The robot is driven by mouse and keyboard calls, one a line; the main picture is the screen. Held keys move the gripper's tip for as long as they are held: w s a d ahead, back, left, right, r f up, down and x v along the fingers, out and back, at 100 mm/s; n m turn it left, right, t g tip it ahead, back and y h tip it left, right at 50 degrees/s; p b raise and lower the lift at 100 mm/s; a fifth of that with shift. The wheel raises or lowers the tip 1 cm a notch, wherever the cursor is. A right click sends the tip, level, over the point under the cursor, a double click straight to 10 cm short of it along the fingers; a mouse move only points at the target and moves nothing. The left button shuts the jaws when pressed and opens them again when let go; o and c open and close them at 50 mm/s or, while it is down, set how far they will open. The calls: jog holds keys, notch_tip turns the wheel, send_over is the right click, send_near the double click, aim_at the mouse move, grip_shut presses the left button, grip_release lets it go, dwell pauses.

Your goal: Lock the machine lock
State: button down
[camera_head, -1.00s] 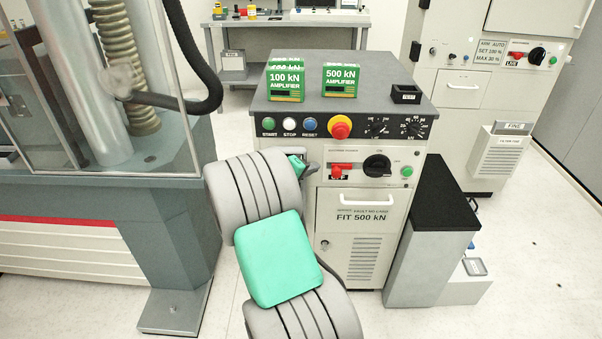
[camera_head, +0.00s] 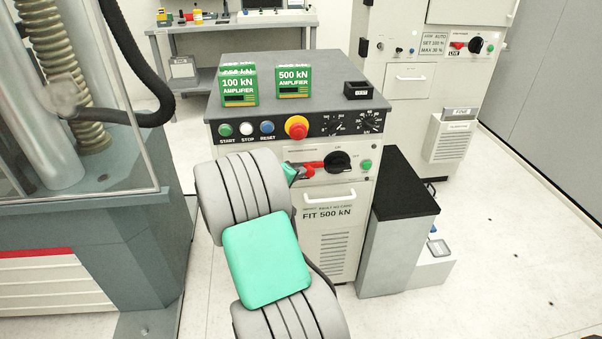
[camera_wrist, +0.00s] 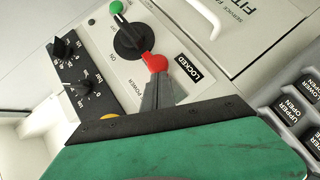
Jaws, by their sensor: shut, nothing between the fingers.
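The machine lock is a red handle (camera_head: 314,164) on the front panel of the 500 kN cabinet, left of a black rotary knob (camera_head: 340,161). In the wrist view the red handle (camera_wrist: 155,62) lies beside the black knob (camera_wrist: 130,41), next to a black label reading LOCKED (camera_wrist: 188,67). My gripper (camera_head: 306,172) is at the handle from the left. In the wrist view its grey fingers (camera_wrist: 157,88) are shut, with their tips at the red handle's end. They appear to touch or nearly touch it; nothing is held between them. The fingers hide part of the panel.
Above the lock are a red emergency button on yellow (camera_head: 297,127) and start, stop and reset buttons. Two green amplifier boxes stand on the cabinet top (camera_head: 320,70). A black-topped block (camera_head: 405,185) stands close to the right. Floor at far right is clear.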

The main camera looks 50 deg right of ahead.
dwell(0.3)
jog(key=shift+w+a+r, duration=0.1)
jog(key=shift+r, duration=0.1)
jog(key=w+v, duration=0.1)
jog(key=v, duration=1.1)
jog(key=shift+w+a+r+p, duration=0.35)
jog(key=shift+w, duration=0.35)
